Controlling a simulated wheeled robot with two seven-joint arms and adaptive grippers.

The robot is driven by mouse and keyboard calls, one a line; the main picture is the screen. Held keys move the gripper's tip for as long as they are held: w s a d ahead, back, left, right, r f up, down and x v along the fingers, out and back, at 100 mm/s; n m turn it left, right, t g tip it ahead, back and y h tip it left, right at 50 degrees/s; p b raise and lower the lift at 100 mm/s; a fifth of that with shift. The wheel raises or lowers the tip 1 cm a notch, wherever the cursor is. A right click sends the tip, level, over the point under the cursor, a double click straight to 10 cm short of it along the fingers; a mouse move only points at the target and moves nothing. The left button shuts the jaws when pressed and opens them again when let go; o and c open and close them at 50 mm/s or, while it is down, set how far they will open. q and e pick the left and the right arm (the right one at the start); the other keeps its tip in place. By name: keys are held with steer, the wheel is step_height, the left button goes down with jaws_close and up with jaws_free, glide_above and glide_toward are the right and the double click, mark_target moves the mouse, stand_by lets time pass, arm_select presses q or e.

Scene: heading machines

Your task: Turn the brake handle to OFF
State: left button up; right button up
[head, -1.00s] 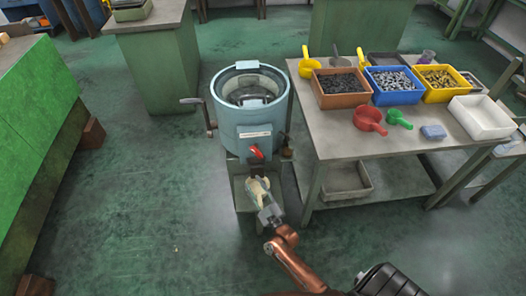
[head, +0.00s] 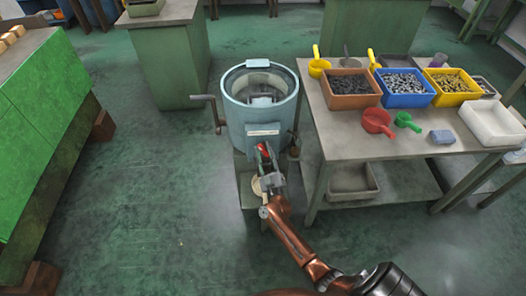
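The light-blue round machine (head: 240,125) stands on a stand left of the workbench. A small red handle (head: 263,148), which looks like the brake handle, is on its front below a white label plate (head: 263,133). The label is too small to read. My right gripper (head: 266,158) is at the red handle and partly covers it. Its fingers point up toward the machine. I cannot tell whether they touch the handle or are closed on it. My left gripper is not in view.
A crank (head: 207,98) sticks out on the machine's left side. The workbench (head: 340,130) at right carries brown, blue and yellow bins, scoops and a white tray (head: 492,122). A green cabinet (head: 45,120) stands at left. The floor between is clear.

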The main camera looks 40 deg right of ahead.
steer(key=shift+c, duration=0.3)
jaws_close()
steer(key=shift+m, duration=0.4)
steer(key=m+h, duration=0.2)
steer(key=m, duration=0.2)
steer(key=shift+a, duration=0.1)
steer(key=m+g+h, duration=0.1)
steer(key=m+h, duration=0.1)
steer(key=m, duration=0.2)
steer(key=m+g+h, duration=0.1)
steer(key=m, duration=0.2)
steer(key=m+g+h+p, duration=0.1)
steer(key=m, duration=0.2)
steer(key=shift+h, duration=0.4)
steer(key=shift+m+g+h, duration=0.4)
steer(key=shift+m+g, duration=0.5)
steer(key=shift+m, duration=0.9)
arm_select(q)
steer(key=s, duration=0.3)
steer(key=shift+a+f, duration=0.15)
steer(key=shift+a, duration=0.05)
arm_select(e)
steer(key=shift+m, duration=0.3)
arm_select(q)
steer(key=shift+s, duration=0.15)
